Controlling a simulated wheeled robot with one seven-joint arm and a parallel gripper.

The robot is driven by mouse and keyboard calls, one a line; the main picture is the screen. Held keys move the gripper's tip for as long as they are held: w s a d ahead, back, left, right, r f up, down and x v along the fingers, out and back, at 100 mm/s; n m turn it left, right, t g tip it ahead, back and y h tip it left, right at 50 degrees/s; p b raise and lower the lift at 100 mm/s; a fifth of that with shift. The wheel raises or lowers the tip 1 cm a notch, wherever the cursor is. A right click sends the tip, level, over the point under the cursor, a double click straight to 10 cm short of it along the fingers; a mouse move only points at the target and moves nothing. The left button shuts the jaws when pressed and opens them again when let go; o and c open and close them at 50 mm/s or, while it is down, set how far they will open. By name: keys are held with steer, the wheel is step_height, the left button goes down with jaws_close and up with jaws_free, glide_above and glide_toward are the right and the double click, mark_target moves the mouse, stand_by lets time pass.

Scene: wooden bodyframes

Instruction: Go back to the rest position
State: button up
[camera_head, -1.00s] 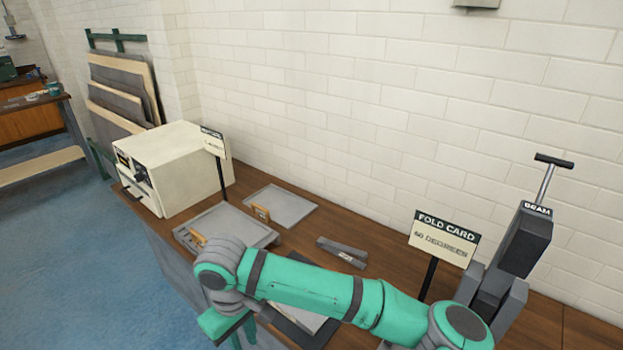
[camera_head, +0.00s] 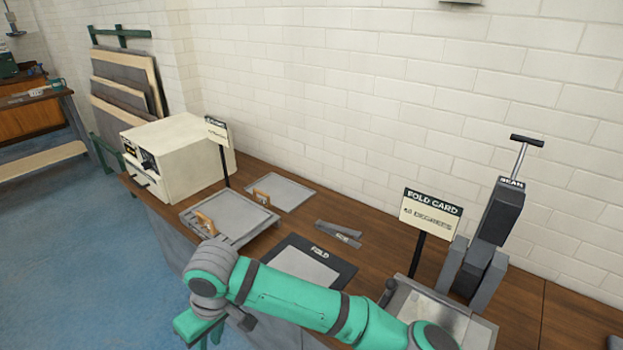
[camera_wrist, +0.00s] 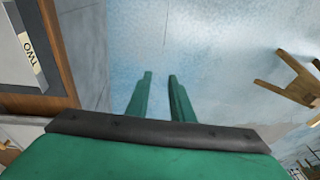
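My green arm stretches across the lower part of the head view, in front of the workbench. My gripper (camera_head: 205,335) hangs at the bench's front edge, partly cut off by the bottom of the picture. In the wrist view my gripper (camera_wrist: 160,76) shows two green fingers standing apart, with only blue floor between and beyond them. It is open and empty. The wooden bench (camera_head: 375,245) has a dark mat marked FOLD (camera_head: 345,272) with a grey panel on it, partly hidden by my arm.
A cream box machine (camera_head: 190,150) stands at the bench's left end. Two grey trays (camera_head: 235,207) (camera_head: 297,193) lie near it. A FOLD CARD sign (camera_head: 431,212) and a BEAM press (camera_head: 500,215) stand at right. Blue floor (camera_head: 75,260) is clear at left.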

steer(key=a+r+m+t+y, duration=0.2)
steer(key=a+r+y, duration=0.35)
steer(key=a, duration=0.25)
steer(key=a+r+m+t+y, duration=0.2)
steer(key=a+r+y, duration=0.2)
steer(key=a+y, duration=0.4)
steer(key=w+d+f+m+t+h, duration=0.25)
steer(key=d+f+m+t, duration=0.25)
steer(key=d+m+t, duration=0.3)
steer(key=s+d+f+m+t+h, duration=0.4)
steer(key=s+d+f+h, duration=0.35)
steer(key=d+f, duration=0.4)
steer(key=s+d+f+n+h, duration=0.3)
steer(key=s+d+n+h, duration=0.2)
steer(key=s+d, duration=1.3)
steer(key=s+h, duration=0.1)
steer(key=s, duration=0.3)
steer(key=shift+d+g, duration=0.25)
steer(key=shift+g, duration=0.15)
steer(key=shift+s+f, duration=0.1)
